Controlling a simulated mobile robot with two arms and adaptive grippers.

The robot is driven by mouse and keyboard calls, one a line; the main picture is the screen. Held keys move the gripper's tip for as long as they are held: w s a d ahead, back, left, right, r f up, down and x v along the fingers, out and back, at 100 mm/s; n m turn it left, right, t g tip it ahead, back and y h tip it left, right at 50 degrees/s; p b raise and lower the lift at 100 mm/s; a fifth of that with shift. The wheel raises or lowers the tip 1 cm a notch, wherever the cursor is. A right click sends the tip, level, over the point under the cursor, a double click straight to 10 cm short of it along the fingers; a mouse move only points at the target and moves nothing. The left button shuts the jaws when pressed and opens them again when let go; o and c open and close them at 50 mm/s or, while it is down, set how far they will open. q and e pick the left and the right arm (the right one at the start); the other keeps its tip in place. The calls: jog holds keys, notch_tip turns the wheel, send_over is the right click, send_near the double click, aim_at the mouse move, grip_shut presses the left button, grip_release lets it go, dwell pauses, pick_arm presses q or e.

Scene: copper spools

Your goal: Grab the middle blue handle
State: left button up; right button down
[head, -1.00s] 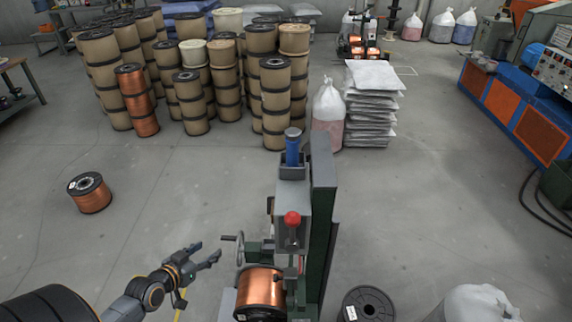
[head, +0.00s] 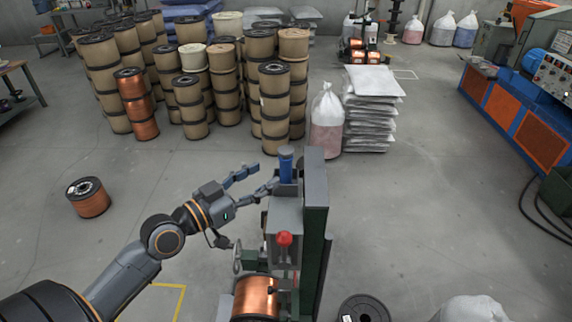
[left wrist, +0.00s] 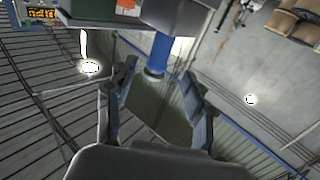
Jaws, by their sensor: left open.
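The blue handle (head: 286,166) stands upright at the top of the grey and green machine (head: 284,215). My left gripper (head: 264,178) is open just left of the handle, its fingers pointing toward it. In the left wrist view, the blue handle (left wrist: 158,55) shows between and beyond the two spread fingers of my left gripper (left wrist: 159,72). The gripper appears empty, and I cannot tell whether a finger touches the handle. My right gripper is not in view.
A red knob (head: 284,240) and a copper spool (head: 255,297) are on the machine nearer me. A dark reel (head: 364,307) lies at its lower right. Stacked spools (head: 275,105) and a filled bag (head: 326,120) stand beyond. The floor to the left is mostly clear.

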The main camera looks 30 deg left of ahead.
aim_at(281, 166)
pick_arm(q)
jog(key=x, duration=0.2)
jog(key=shift+w+d+p, duration=0.1)
jog(key=shift+w+p, duration=0.2)
jog(key=shift+p, duration=0.1)
jog(key=p+x, duration=0.2)
jog(key=x, duration=0.2)
jog(key=shift+w+d+p, duration=0.25)
jog(key=shift+w+p, duration=0.1)
jog(key=shift+p, duration=0.05)
jog(key=shift+w+d+f, duration=0.1)
jog(key=shift+w+f, duration=0.1)
jog(key=shift+w, duration=0.1)
jog(key=shift+s, duration=0.15)
jog(key=c, duration=0.5)
grip_shut()
